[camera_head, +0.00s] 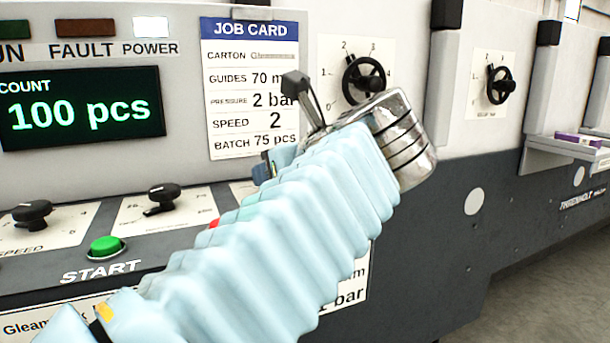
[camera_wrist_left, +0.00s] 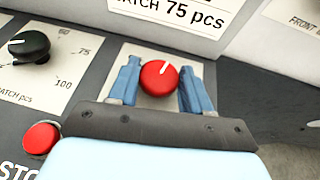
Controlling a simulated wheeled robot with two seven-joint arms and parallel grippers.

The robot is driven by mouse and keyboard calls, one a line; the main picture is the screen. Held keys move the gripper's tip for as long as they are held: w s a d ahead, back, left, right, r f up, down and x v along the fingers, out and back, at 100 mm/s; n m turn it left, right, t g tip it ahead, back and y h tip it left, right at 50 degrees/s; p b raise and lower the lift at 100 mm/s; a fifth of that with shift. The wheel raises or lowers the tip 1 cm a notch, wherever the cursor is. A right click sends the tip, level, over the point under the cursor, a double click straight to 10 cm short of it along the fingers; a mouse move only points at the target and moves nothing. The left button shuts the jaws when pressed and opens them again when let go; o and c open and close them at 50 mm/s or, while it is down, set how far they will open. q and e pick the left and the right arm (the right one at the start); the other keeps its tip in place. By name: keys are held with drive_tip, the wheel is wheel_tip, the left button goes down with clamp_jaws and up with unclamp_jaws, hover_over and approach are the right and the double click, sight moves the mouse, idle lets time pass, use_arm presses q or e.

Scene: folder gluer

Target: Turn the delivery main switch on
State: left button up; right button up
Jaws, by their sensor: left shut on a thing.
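In the left wrist view a round red knob (camera_wrist_left: 159,78) sits on a pale plate of the control panel. Its white pointer mark points up and slightly right. The two blue fingers of my left gripper (camera_wrist_left: 160,92) are shut on the knob, one on each side. Any label of this switch is hidden behind the gripper. In the head view my light blue sleeved arm covers the knob, and only part of my left gripper (camera_head: 268,166) shows below the job card. My right gripper is in neither view.
A red stop button (camera_wrist_left: 42,138) and a black batch knob (camera_wrist_left: 30,47) lie left of the gripper. The head view shows the green start button (camera_head: 106,247), a display reading 100 pcs (camera_head: 82,111), the job card (camera_head: 250,85) and a black handwheel (camera_head: 364,79).

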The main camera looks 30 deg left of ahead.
use_arm(q)
drive_tip(key=m+t+h, duration=0.1)
drive_tip(key=m+t+h+b, duration=0.1)
drive_tip(key=shift+s+f+m, duration=0.15)
drive_tip(key=shift+f+m, duration=0.05)
drive_tip(key=shift+m, duration=0.1)
drive_tip(key=shift+a+m+t+h+b, duration=0.1)
drive_tip(key=shift+m+t+h+b, duration=0.8)
drive_tip(key=shift+h+b, duration=0.1)
drive_tip(key=shift+s+a+r+m+t+h+b, duration=0.1)
drive_tip(key=shift+r+m+t+h+b, duration=0.05)
drive_tip(key=shift+m+t+h+b, duration=0.55)
drive_tip(key=o, duration=1)
drive_tip(key=shift+c, duration=0.2)
drive_tip(key=shift+g, duration=0.3)
drive_tip(key=shift+r, duration=0.1)
drive_tip(key=p+v, duration=0.2)
drive_tip(key=v, duration=1.1)
drive_tip(key=shift+s, duration=0.45)
